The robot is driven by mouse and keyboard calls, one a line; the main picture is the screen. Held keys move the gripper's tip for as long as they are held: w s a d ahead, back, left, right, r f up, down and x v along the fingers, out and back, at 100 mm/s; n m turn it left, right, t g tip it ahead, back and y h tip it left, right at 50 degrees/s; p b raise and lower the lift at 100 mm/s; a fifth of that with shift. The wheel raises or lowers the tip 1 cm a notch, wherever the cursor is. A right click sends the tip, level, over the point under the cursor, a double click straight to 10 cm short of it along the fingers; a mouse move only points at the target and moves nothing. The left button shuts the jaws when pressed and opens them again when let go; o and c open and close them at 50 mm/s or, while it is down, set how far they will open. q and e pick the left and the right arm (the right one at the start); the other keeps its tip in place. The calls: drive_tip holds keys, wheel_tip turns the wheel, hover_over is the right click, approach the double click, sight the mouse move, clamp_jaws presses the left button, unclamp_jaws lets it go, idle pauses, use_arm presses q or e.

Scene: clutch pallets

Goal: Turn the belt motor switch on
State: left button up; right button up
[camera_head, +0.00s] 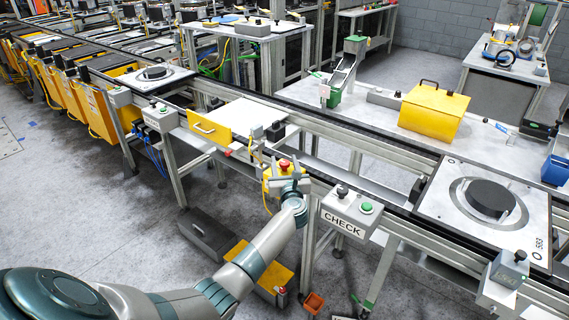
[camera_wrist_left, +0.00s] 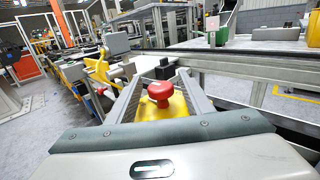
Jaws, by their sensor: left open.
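A red mushroom-shaped knob (camera_head: 284,164) stands on a yellow switch box (camera_head: 271,181) at the front edge of the conveyor line. In the left wrist view the red knob (camera_wrist_left: 160,91) and the yellow box (camera_wrist_left: 166,108) lie between my fingers. My left gripper (camera_head: 287,180) is open, with one finger on either side of the knob in that view. I cannot tell whether a finger touches it. Which control is labelled as the belt motor switch cannot be read. My right gripper is not in view.
A grey CHECK box (camera_head: 345,214) with a black knob and a green button (camera_head: 366,207) is right of my gripper. A pallet (camera_head: 453,225) with a black disc (camera_head: 490,197) lies on the belt farther right.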

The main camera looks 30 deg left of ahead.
use_arm(q)
drive_tip(key=shift+c, duration=0.4)
drive_tip(key=c, duration=0.9)
drive_tip(key=shift+c, duration=0.2)
